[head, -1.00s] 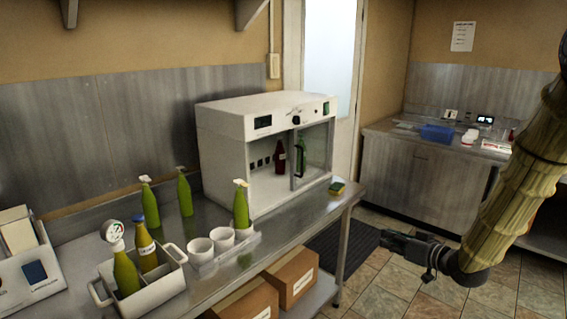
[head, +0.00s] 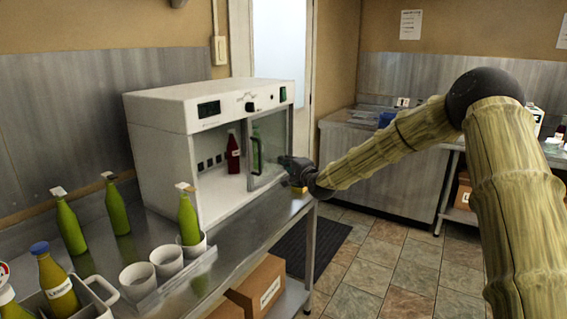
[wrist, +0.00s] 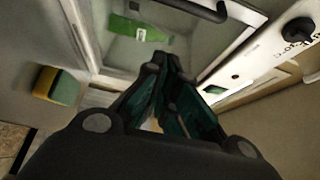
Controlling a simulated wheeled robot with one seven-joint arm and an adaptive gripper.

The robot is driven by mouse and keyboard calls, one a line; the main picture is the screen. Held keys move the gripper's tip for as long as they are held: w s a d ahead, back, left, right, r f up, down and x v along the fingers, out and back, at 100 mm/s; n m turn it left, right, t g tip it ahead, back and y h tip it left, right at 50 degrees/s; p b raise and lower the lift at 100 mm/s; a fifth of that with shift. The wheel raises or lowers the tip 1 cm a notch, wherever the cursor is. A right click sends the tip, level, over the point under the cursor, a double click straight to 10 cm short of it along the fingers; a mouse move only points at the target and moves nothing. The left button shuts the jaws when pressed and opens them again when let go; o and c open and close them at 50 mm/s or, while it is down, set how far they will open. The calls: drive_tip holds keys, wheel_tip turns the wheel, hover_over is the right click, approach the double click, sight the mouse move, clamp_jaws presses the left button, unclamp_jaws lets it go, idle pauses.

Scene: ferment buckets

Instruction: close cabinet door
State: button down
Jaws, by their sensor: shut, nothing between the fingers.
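The white cabinet (head: 160,150) stands on the steel counter. Its glass door (head: 273,150) is ajar, with the left part of the front uncovered. The door carries a dark handle (head: 255,155), which also shows at the top of the wrist view (wrist: 205,8). My gripper (head: 287,162) is shut and empty, close to the door's outer face at its lower right; I cannot tell whether it touches. In the wrist view its fingertips (wrist: 172,66) lie over the door's edge frame. A red bottle (head: 233,153) stands inside; a green bottle (wrist: 140,29) shows through the glass.
A yellow-green sponge (wrist: 57,85) lies close to my gripper. Green bottles (head: 119,208), white cups (head: 166,260) and a bottle carrier (head: 88,300) occupy the counter's left part. Cardboard boxes (head: 262,284) sit on the shelf below. The tiled floor (head: 375,265) at right is clear.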

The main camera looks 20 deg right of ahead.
drive_tip(key=w+a+p, duration=0.2)
drive_tip(key=w+a, duration=0.2)
drive_tip(key=w, duration=0.1)
drive_tip(key=shift+w+a+f, duration=0.2)
drive_tip(key=shift+w+a, duration=0.1)
drive_tip(key=shift+w, duration=0.05)
idle(0.5)
